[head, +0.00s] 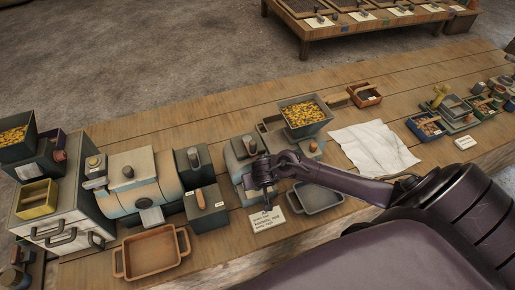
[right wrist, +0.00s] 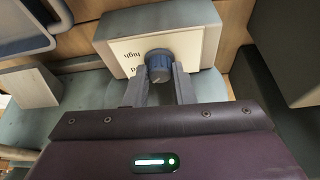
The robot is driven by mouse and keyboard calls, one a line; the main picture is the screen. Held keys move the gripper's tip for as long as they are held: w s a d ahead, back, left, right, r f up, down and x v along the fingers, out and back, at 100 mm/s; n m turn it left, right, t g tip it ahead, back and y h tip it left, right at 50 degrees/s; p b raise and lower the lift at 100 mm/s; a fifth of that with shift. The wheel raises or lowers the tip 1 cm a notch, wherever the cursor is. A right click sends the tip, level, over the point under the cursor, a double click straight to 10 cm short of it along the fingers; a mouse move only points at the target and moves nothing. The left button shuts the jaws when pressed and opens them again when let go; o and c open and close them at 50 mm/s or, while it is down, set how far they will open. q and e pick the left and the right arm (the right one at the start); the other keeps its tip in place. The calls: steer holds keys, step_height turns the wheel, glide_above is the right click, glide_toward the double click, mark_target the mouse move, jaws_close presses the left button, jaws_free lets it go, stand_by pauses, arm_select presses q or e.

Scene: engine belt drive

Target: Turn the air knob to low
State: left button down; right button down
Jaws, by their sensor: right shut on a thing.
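The air knob (right wrist: 158,62) is a round blue-grey dial on the front of a pale box (right wrist: 185,30) in the right wrist view. The word "high" shows upside down on the box's face to the left of the knob; other lettering is partly hidden. My right gripper (right wrist: 160,76) is shut on the knob, one finger on each side. In the head view my right gripper (head: 264,190) reaches in from the right to the grey machine (head: 236,158), and hides the knob there. My left gripper is not in view.
A tank machine (head: 135,190) and a dark box with an orange handle (head: 207,215) stand to the left. A grey tray (head: 318,210) and a sign card (head: 265,220) lie close to the gripper. A brown tray (head: 150,272) is at the front left. A white cloth (head: 375,150) lies right.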

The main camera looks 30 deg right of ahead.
steer(key=n+y+p, duration=0.1)
steer(key=n, duration=0.3)
steer(key=shift+d+y+p, duration=0.15)
steer(key=shift+y+p, duration=0.15)
steer(key=shift+y, duration=0.1)
steer(key=shift+d+n+y, duration=0.1)
steer(key=shift+n+y, duration=0.6)
steer(key=shift+n, duration=1.4)
steer(key=c, duration=1.2)
jaws_free()
steer(key=shift+c, duration=0.2)
steer(key=v, duration=0.7)
steer(key=shift+r, duration=0.4)
